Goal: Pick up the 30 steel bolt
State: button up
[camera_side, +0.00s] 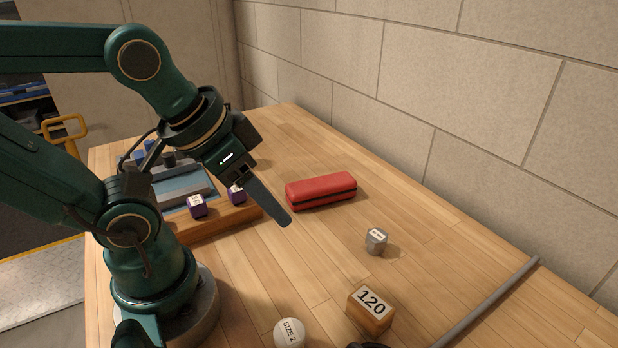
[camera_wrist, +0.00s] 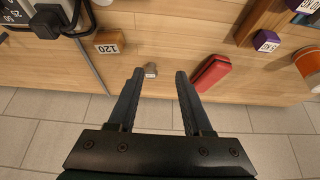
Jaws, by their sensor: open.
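The steel bolt (camera_side: 376,241) is a small grey hex-shaped piece with a white label, standing on the wooden table right of my gripper in the side view. Its label is too small to read surely. In the wrist view the bolt (camera_wrist: 150,70) shows between the two fingertips, closer to the left one. My gripper (camera_side: 285,222) is above the table, apart from the bolt, with its fingers pointing down and right. In the wrist view my gripper (camera_wrist: 159,75) is open, its dark fingers spread with nothing held.
A red case (camera_side: 321,190) lies behind the bolt. A wooden block marked 120 (camera_side: 369,310) and a white ball marked SIZE 2 (camera_side: 289,333) are in front. A grey rod (camera_side: 487,305) lies at right. The table around the bolt is clear.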

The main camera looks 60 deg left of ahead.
jog(key=o, duration=0.6)
